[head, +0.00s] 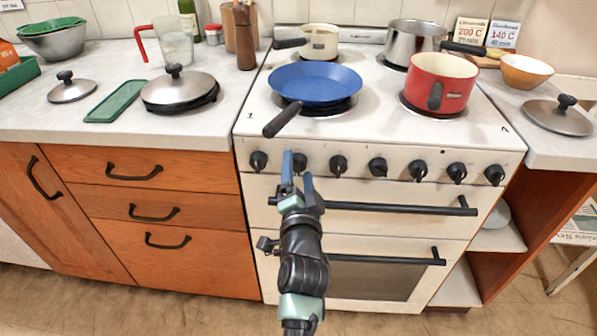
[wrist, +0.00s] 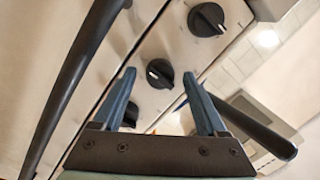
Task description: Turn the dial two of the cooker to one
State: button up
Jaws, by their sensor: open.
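The white cooker (head: 480,143) has a row of several black dials on its front panel. The second dial from the left (head: 301,161) is partly hidden behind my gripper (head: 298,167) in the head view. My gripper is open and empty, with its blue fingers pointing at the panel. In the wrist view, a black dial with a white mark (wrist: 159,72) shows between the fingertips (wrist: 160,83). Another dial (wrist: 207,19) is above it, and one (wrist: 130,113) is partly behind the left finger. I cannot tell whether the fingers touch the dial.
A red pot (head: 440,85) stands at the right. The oven handle (head: 400,209) runs below the dials. Wooden drawers (head: 150,190) are at the left.

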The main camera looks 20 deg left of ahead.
grip_shut()
dwell(0.4)
jog(key=n, duration=0.5)
jog(key=shift+r+n+p, duration=0.1)
jog(key=shift+n+p, duration=0.2)
jog(key=n, duration=0.3)
jog(key=n+h+p, duration=0.1)
jog(key=n, duration=0.1)
jog(key=shift+n+g+h, duration=0.3)
jog(key=shift+n+g, duration=0.1)
jog(key=n+p, duration=0.1)
jog(key=n, duration=0.3)
jog(key=shift+a+n+h+p, duration=0.15)
jog(key=shift+n+h+p, duration=0.2)
jog(key=shift+n+h, duration=0.05)
jog(key=n, duration=0.5)
jog(key=shift+t+h, duration=0.3)
jog(key=shift+h, duration=0.1)
jog(key=shift+n, duration=0.4)
